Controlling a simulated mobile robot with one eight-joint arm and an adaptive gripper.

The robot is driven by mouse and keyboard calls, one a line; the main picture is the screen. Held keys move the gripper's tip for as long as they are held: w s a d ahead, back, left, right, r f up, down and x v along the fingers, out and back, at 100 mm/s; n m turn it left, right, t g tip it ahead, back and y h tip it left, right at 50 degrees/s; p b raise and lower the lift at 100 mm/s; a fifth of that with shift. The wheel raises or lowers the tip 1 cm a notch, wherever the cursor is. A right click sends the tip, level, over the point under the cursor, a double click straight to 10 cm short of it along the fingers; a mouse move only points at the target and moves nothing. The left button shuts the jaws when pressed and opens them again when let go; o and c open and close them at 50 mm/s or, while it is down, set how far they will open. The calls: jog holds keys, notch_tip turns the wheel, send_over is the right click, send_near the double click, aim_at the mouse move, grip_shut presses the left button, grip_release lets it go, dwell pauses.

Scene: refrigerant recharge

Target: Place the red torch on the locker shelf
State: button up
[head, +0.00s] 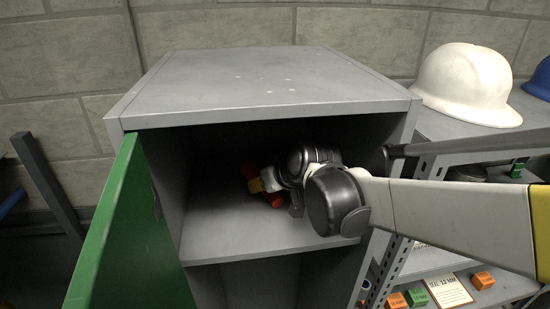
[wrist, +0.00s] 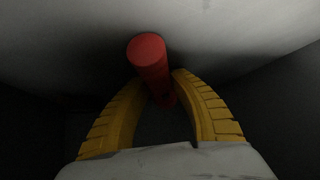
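The grey locker (head: 260,85) stands open in the head view, and its shelf (head: 225,235) shows inside. The red torch (head: 273,199) is inside the compartment above the shelf, tilted in the picture. In the wrist view the torch (wrist: 148,55) lies between my yellow fingers, with its round end pointing away from the gripper base. My gripper (head: 257,185) reaches in from the right; its fingertips (wrist: 157,77) close in on both sides of the torch. My wrist hides part of the compartment. I cannot tell whether the torch touches the shelf.
The green locker door (head: 125,235) stands open at the left. The shelf's left and front parts are bare. At the right, a rack holds a white hard hat (head: 466,84), a blue one (head: 541,78), and small orange (head: 483,280) and green (head: 417,297) blocks.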

aim_at(274, 194)
jog(key=shift+o, duration=0.7)
jog(key=shift+r, duration=0.25)
jog(key=v, duration=0.7)
jog(key=shift+s+d+b, duration=0.15)
jog(key=shift+b, duration=0.15)
